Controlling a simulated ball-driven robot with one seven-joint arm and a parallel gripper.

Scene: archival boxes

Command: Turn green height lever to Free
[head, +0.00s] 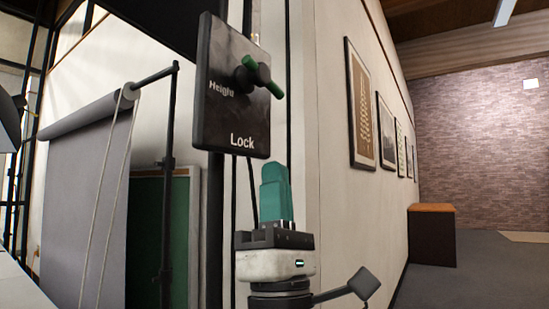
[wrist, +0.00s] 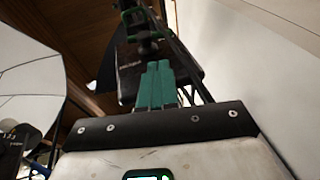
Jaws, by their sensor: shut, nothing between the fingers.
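The green height lever (head: 261,73) sits on a dark panel (head: 233,110) on a black post. Its green bar slants from upper left to lower right across a black hub. The panel reads "Height" at left and "Lock" at the bottom; no "Free" label is readable. My gripper (head: 274,170) points up below the panel, its teal fingers shut and empty, apart from the lever.
A grey backdrop roll (head: 90,112) hangs from a black stand at left, with a green panel (head: 145,240) behind. A pale wall with framed pictures (head: 362,100) runs along the right. A wooden-topped cabinet (head: 432,235) stands far right. A white umbrella (wrist: 30,75) shows in the wrist view.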

